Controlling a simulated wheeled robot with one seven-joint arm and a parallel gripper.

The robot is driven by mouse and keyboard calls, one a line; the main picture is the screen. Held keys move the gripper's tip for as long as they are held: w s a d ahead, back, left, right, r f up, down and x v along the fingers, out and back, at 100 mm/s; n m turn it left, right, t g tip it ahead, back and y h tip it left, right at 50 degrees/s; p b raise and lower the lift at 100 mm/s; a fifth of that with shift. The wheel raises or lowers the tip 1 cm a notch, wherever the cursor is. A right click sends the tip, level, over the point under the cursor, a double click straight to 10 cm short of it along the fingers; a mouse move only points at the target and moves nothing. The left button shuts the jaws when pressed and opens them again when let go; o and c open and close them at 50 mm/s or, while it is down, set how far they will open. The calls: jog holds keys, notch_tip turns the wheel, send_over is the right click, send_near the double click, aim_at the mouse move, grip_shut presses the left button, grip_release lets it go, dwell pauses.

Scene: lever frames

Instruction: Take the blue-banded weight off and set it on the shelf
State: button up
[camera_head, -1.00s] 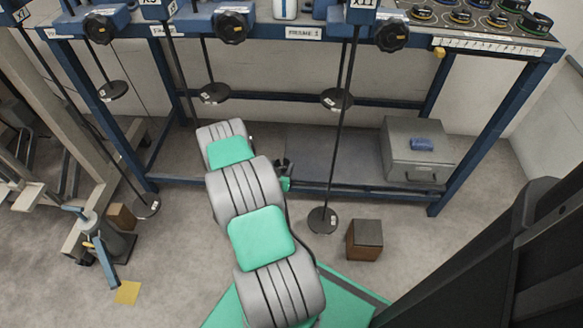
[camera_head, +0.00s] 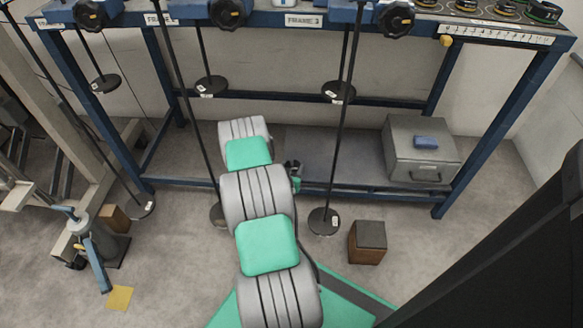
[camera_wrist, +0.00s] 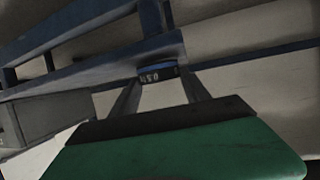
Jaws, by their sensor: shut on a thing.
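In the wrist view my gripper (camera_wrist: 161,82) is shut on a small dark weight with a blue band (camera_wrist: 158,73); pale digits show on its side. In the head view my gripper (camera_head: 293,172) is small and mostly behind my arm, in front of the lower shelf. The weight cannot be made out there. The top shelf (camera_head: 500,32) at the upper right carries several dark weights with coloured bands and a strip of labels along its front edge.
Long rods with dark discs hang from the blue frame, one disc (camera_head: 324,221) close to the right of my arm. A grey box (camera_head: 420,153) stands on the lower shelf (camera_head: 335,160). A brown block (camera_head: 367,242) is on the floor.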

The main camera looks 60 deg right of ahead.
jog(key=shift+f+b, duration=0.3)
jog(key=shift+b, duration=0.15)
dwell(0.5)
jog(key=o, duration=1.7)
jog(key=shift+o, duration=0.2)
jog(key=shift+a, duration=0.1)
